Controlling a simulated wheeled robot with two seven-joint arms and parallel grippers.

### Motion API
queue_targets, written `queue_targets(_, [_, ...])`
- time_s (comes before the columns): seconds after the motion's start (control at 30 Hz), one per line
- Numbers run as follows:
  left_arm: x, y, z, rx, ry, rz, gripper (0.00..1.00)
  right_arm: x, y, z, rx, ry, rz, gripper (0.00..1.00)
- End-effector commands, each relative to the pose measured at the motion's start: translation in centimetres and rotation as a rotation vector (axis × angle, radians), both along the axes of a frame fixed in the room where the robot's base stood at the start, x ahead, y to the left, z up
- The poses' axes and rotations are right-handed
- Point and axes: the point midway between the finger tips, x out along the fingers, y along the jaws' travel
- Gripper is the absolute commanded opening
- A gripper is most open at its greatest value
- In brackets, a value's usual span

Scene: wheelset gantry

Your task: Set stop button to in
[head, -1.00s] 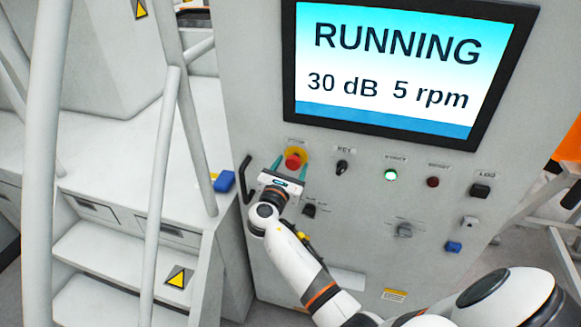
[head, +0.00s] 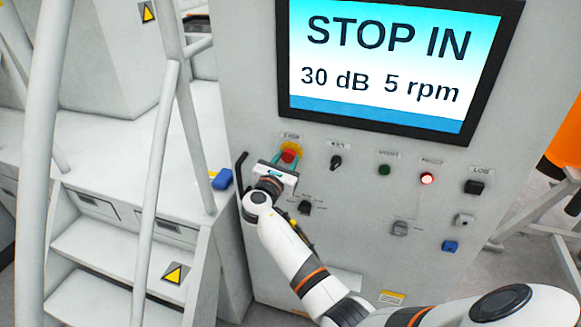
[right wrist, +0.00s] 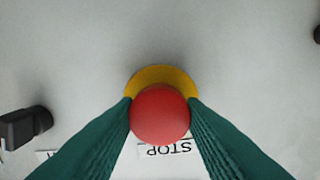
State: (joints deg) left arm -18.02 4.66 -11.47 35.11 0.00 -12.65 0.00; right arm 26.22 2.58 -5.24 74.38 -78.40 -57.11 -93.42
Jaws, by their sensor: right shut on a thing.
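The red stop button (head: 288,156) sits on its yellow collar at the upper left of the grey control panel, under the screen. My right gripper (head: 281,162) is at the button, its fingers on either side of the red cap. In the right wrist view the green fingers are shut on the red stop button (right wrist: 160,114), with the yellow collar (right wrist: 160,78) behind it and a STOP label beside it. The screen (head: 390,60) reads STOP IN, 30 dB, 5 rpm. My left gripper is not in view.
Right of the button are a black key switch (head: 336,161), an unlit green lamp (head: 384,170), a lit red lamp (head: 427,179) and a black LOG switch (head: 473,187). A black handle (head: 241,172) stands left of my gripper. White steps with rails are at the left.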

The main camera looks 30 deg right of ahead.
Motion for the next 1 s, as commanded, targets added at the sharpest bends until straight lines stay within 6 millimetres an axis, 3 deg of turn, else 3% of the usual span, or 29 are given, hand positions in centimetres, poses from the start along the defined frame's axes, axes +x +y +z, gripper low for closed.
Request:
queue_targets(0.17, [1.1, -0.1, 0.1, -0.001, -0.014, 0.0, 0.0, -0.1, -0.2, 0.2, -0.002, -0.001, -0.005, 0.0])
queue_targets(0.2, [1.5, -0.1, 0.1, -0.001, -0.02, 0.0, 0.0, -0.1, -0.2, 0.2, -0.003, -0.001, -0.006, 0.41])
queue_targets(0.3, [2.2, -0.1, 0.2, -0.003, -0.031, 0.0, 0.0, -0.1, -0.2, 0.2, -0.003, -0.001, -0.005, 0.58])
queue_targets(0.67, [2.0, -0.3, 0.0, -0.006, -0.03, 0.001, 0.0, -0.3, 0.2, 0.1, -0.002, -0.002, -0.002, 0.59])
queue_targets(1.0, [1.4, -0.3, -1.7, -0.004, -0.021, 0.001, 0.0, -4.2, 5.2, -0.3, 0.001, -0.001, -0.001, 0.59])
